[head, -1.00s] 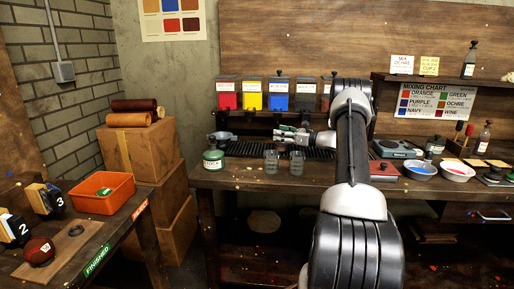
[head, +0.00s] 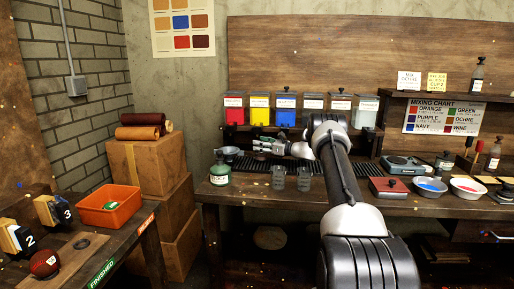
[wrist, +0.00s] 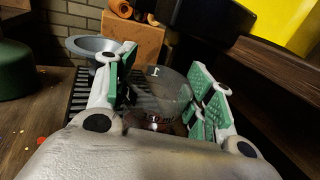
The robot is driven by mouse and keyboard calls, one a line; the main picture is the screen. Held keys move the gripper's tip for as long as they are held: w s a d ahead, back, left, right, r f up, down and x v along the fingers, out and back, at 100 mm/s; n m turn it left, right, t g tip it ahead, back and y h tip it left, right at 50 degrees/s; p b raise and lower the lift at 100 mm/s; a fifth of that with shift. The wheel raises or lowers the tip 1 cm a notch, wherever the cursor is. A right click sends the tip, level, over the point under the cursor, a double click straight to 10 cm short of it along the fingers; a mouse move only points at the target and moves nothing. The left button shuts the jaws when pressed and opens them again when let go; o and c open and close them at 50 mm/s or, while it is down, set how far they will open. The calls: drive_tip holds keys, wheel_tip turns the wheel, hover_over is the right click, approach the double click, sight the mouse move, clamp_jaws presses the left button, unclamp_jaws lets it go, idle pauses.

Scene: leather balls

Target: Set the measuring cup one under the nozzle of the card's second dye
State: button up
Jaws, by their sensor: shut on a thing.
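My gripper (wrist: 165,105) is shut on a clear glass measuring cup (wrist: 160,90) marked 1, its green pads on either side. In the head view my gripper (head: 258,145) is in front of the dispenser row, below the yellow dispenser (head: 259,112); the cup is too small to make out there. In the wrist view a black nozzle block (wrist: 205,22) is above and beyond the cup, with yellow (wrist: 290,22) at upper right. The red (head: 234,113) and blue (head: 285,113) dispensers flank the yellow one. A white card (head: 409,81) reads mix ochre; the mixing chart (head: 443,116) hangs below.
Two other glass cups (head: 279,179) (head: 304,179) stand at the counter's front. A black drip grate (head: 255,166) runs below. A red book-like block (head: 388,187) is to the right.

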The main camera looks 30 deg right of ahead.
drive_tip(key=shift+x, duration=1.05)
drive_tip(key=shift+w+a+f, duration=0.1)
drive_tip(key=shift+w+f, duration=0.1)
drive_tip(key=shift+f, duration=0.55)
drive_tip(key=shift+f, duration=0.15)
drive_tip(key=o, duration=1.1)
